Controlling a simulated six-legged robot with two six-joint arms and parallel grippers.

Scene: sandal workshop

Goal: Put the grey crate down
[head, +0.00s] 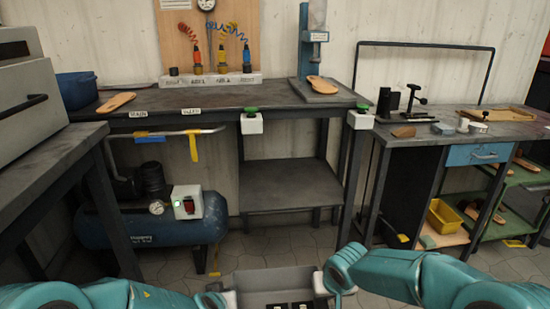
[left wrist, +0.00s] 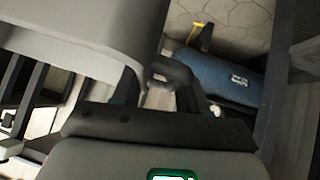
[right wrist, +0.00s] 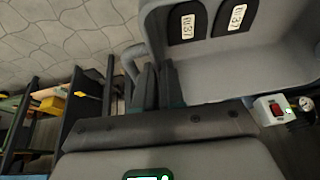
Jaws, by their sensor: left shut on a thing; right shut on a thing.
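The grey crate (head: 270,277) is at the bottom middle of the head view, in front of my body, its lower part cut off by the frame. My left gripper (head: 226,299) is shut on its left side and my right gripper (head: 326,287) is shut on its right side. In the left wrist view the fingers (left wrist: 178,88) meet a handle of the crate (left wrist: 70,35). In the right wrist view the fingers (right wrist: 155,82) grip the other handle of the crate (right wrist: 220,77). Two black pieces with white labels (right wrist: 236,17) lie inside it.
A dark workbench (head: 215,97) stands ahead, with a bare lower shelf (head: 290,187) and a blue compressor (head: 150,228) under its left part. A second bench (head: 455,132) stands at right, a grey-topped table (head: 50,155) at left. Tiled floor (head: 290,243) shows between crate and workbench.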

